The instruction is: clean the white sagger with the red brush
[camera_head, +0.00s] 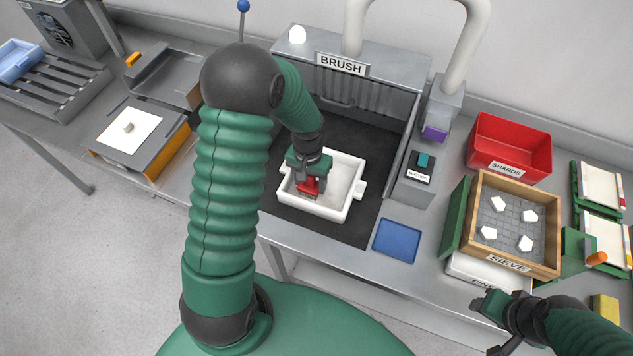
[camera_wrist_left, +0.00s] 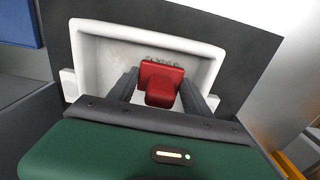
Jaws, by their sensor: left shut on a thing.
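The white sagger (camera_head: 328,208), an open tray with a lug on each side, sits on the dark mat of the brush booth. It also shows in the left wrist view (camera_wrist_left: 90,62). My left gripper (camera_head: 309,186) is shut on the red brush (camera_wrist_left: 161,82) and holds it inside the sagger. The brush's dark bristles (camera_wrist_left: 163,59) are at the sagger's floor; I cannot tell if they touch it. Part of the sagger is hidden behind the gripper. My right gripper (camera_head: 483,306) is away from the sagger, near the sieve; its jaws are too small to judge.
A blue pad (camera_head: 397,241) lies right of the booth. A wooden sieve (camera_head: 487,253) with several white pieces stands further right, before a red shards bin (camera_head: 509,146). A switch box (camera_head: 415,181) borders the booth. A scale-like stand with a white plate (camera_head: 129,129) is at left.

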